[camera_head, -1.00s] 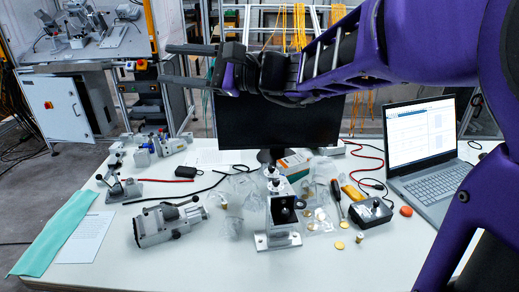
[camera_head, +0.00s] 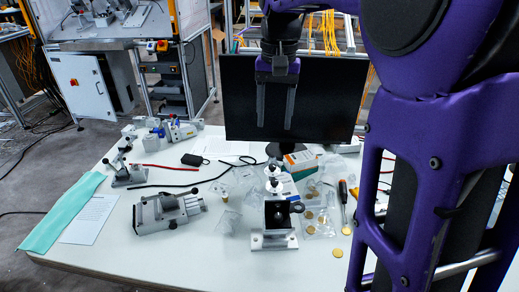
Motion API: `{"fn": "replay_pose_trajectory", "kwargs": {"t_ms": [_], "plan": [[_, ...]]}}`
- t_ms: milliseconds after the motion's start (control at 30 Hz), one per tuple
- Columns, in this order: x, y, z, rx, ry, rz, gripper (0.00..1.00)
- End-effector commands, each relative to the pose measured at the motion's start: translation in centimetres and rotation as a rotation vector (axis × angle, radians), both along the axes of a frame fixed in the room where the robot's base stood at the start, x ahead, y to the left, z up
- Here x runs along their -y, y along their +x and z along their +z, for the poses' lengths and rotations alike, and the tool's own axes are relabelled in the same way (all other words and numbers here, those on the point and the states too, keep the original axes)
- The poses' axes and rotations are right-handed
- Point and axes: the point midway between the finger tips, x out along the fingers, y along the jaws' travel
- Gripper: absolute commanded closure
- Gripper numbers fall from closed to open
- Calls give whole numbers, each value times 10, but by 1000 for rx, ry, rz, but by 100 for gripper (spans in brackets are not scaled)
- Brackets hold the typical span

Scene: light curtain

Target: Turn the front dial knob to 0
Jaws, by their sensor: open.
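A metal bracket device (camera_head: 274,240) stands at the front middle of the table, with a dark square opening in its face. Two small pale round dials sit above and behind it; the nearer one (camera_head: 275,187) looks like the front dial knob. Its markings are too small to read. My gripper (camera_head: 275,126) points down in front of the black monitor, above and apart from the dials. Its two long fingers are open and empty.
A grey clamp-like device (camera_head: 168,212) lies left of the bracket. Clear plastic bags, a screwdriver (camera_head: 343,191) and brass discs lie around it. The monitor (camera_head: 330,95) stands behind. My arm hides the right side of the table.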

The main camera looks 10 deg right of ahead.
Motion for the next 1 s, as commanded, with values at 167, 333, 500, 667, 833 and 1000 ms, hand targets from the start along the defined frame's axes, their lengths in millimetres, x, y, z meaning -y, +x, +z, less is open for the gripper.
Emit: {"fn": "replay_pose_trajectory", "kwargs": {"t_ms": [167, 333, 500, 667, 833, 1000], "plan": [[9, 1, -7, 0, -34, 3, 43], [9, 1, -35, -2, -32, 4, 43], [8, 1, -73, -3, -31, 4, 43], [8, 0, -109, -4, -30, 4, 43], [8, 1, -142, -1, -30, 4, 43], [8, 1, -163, 0, -30, 4, 43]]}}
